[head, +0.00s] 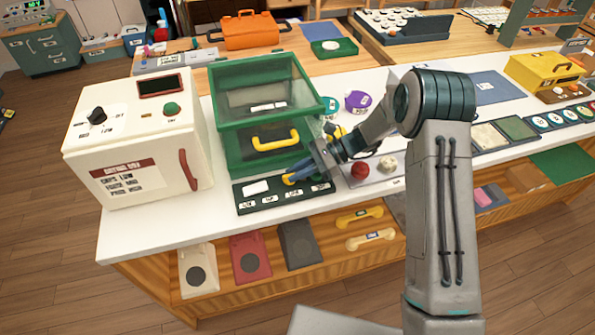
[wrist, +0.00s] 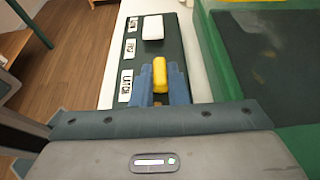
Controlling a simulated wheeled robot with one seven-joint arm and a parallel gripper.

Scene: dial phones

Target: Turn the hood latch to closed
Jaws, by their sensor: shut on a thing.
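A green-framed clear hood (head: 262,90) stands on the white counter, with a yellow handle (head: 276,140) on its front. A dark panel (head: 240,203) with white labels lies at its front. In the wrist view, a yellow latch knob (wrist: 160,74) sits on this panel (wrist: 128,68) beside the label reading LATCH. My gripper (wrist: 163,82) has its blue fingers on both sides of the knob and is shut on it.
A cream box (head: 135,135) with knobs and a red handle stands left of the hood. A white block (head: 255,187) is on the panel. A red ball-shaped knob (head: 360,170) is close right of my gripper. The hood's green side is close to the fingers.

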